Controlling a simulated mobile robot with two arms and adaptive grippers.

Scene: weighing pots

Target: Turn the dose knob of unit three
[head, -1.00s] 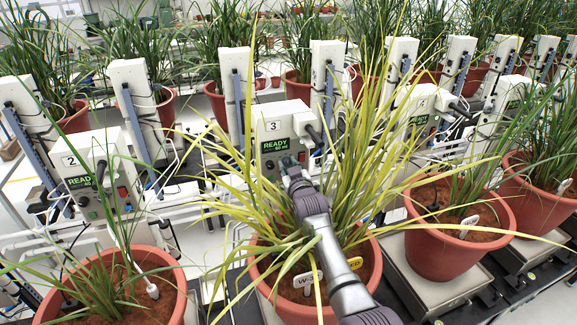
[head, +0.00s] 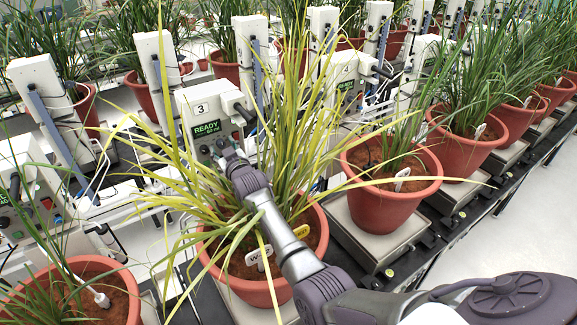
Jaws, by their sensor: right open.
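Unit three is a white box (head: 185,106) marked "3", with a green-lit "READY" display (head: 207,129), in the left-centre of the head view. My right arm reaches over the pot in front of it. My right gripper (head: 228,149) is at the lower front panel, just below and right of the display. It is open; whether it touches the panel or is around the dose knob I cannot tell. The knob cannot be made out clearly, as the gripper covers that part of the panel. My left gripper is not in view.
A terracotta pot (head: 256,289) with a tall yellowing plant stands before unit three, its leaves around my right arm. Another pot (head: 384,205) sits on a scale to the right. Unit four (head: 347,70) is behind it. White floor (head: 520,215) is free at right.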

